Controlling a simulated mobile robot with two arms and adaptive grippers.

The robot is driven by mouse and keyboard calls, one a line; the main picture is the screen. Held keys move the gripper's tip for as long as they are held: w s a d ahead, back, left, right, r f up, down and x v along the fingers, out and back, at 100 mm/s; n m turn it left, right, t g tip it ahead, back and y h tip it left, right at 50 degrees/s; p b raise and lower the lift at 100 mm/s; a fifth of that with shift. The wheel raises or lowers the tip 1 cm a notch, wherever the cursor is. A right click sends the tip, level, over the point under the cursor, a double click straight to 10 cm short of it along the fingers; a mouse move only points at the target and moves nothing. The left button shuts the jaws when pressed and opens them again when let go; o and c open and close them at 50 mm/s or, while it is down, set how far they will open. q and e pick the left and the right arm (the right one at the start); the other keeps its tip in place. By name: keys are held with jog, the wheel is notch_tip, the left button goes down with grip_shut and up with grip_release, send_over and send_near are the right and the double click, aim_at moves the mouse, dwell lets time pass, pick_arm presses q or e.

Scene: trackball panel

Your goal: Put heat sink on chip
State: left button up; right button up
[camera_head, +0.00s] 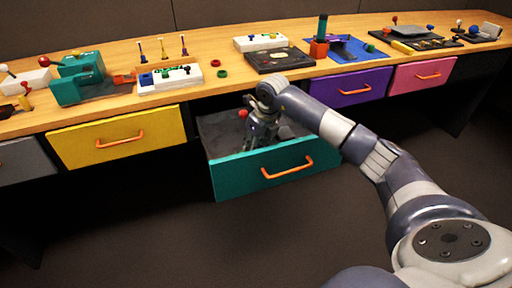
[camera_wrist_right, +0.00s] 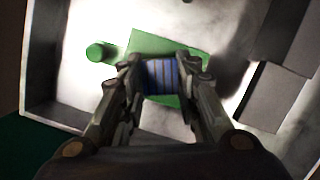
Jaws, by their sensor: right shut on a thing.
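The heat sink (camera_wrist_right: 161,77), a small blue finned block, sits between the fingertips of my right gripper (camera_wrist_right: 162,82) in the wrist view. The fingers are shut on it. A flat green board (camera_wrist_right: 190,44) lies just beyond and beneath it, and I cannot tell whether they touch. In the head view my right gripper (camera_head: 260,138) reaches down into the open teal drawer (camera_head: 262,173), and it hides the heat sink there. I cannot make out the chip; it may be hidden under the heat sink. My left gripper is not in view.
Drawer walls (camera_wrist_right: 44,60) and grey blocks (camera_wrist_right: 280,92) bound the space. The tabletop above holds a black panel (camera_head: 277,60), a blue mat (camera_head: 372,52) and a teal vise-like device (camera_head: 80,80).

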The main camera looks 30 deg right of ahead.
jog(key=shift+f, duration=0.15)
jog(key=shift+f, duration=0.1)
jog(key=o, duration=1)
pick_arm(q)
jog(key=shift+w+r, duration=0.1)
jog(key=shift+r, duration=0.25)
pick_arm(e)
jog(key=shift+o, duration=0.2)
pick_arm(q)
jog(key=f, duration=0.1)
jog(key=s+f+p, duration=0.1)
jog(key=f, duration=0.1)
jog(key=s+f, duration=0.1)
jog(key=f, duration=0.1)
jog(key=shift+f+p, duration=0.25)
jog(key=shift+p, duration=0.05)
pick_arm(e)
jog(key=v, duration=1.2)
jog(key=shift+r, duration=0.2)
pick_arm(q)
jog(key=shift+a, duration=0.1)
